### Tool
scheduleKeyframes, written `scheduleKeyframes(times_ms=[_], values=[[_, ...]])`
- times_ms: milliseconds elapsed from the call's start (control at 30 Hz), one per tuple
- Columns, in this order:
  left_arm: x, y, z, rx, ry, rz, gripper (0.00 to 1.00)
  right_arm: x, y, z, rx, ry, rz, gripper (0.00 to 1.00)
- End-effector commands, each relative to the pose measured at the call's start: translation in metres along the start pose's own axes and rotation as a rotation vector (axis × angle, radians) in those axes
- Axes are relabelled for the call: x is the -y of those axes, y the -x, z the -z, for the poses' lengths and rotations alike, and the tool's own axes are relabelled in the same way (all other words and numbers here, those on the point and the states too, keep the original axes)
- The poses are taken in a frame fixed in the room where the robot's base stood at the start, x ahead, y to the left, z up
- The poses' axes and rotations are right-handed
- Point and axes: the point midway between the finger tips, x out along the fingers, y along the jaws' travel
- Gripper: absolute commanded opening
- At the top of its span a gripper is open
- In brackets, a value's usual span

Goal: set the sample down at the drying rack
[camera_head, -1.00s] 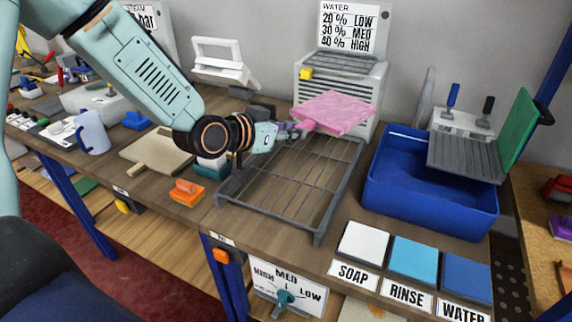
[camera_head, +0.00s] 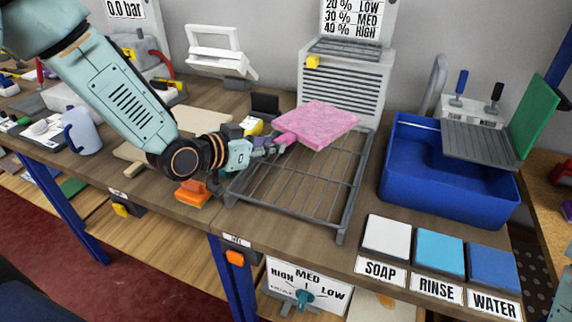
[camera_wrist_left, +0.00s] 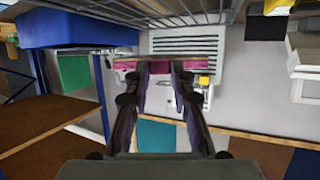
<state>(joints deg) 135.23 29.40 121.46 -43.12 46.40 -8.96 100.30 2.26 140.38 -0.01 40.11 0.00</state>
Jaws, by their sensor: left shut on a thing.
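The sample is a pink, fuzzy square (camera_head: 318,124), held about flat over the back part of the drying rack. My left gripper (camera_head: 277,143) is shut on its left edge. The drying rack (camera_head: 296,193) is a grey wire grid in a low frame on the bench, with its front part bare. The sample seems to be above the wires; I cannot tell the gap. In the left wrist view the fingers (camera_wrist_left: 163,82) reach the sample's thin edge (camera_wrist_left: 126,65), and the rack's wires (camera_wrist_left: 200,8) run along the top. My right gripper is not in view.
A grey slatted heater box (camera_head: 345,80) stands close behind the rack. A blue basin (camera_head: 446,200) is to the right. White, light blue and blue pads lie in front of it. An orange-handled tool (camera_head: 192,194) lies left of the rack, near the bench edge.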

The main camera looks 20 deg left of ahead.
Motion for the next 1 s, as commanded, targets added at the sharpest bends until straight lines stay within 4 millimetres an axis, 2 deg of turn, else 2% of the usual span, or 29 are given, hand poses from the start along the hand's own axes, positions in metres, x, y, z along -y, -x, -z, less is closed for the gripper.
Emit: scheduleKeyframes(times_ms=[33, 100, 333, 533, 1000], values=[[-0.001, -0.005, -0.014, 0.006, 0.0, -0.002, 0.0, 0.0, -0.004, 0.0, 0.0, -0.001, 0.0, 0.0], [-0.002, -0.011, -0.025, 0.005, -0.001, -0.002, 0.0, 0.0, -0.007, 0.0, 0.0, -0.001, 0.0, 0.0], [-0.001, -0.019, -0.046, 0.002, 0.0, 0.0, 0.0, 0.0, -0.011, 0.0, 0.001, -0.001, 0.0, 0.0], [0.0, -0.029, -0.072, 0.003, 0.0, 0.001, 0.0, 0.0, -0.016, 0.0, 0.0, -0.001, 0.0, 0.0], [0.003, -0.031, -0.081, 0.0, 0.001, 0.002, 0.0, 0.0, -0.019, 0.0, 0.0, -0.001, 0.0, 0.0]])
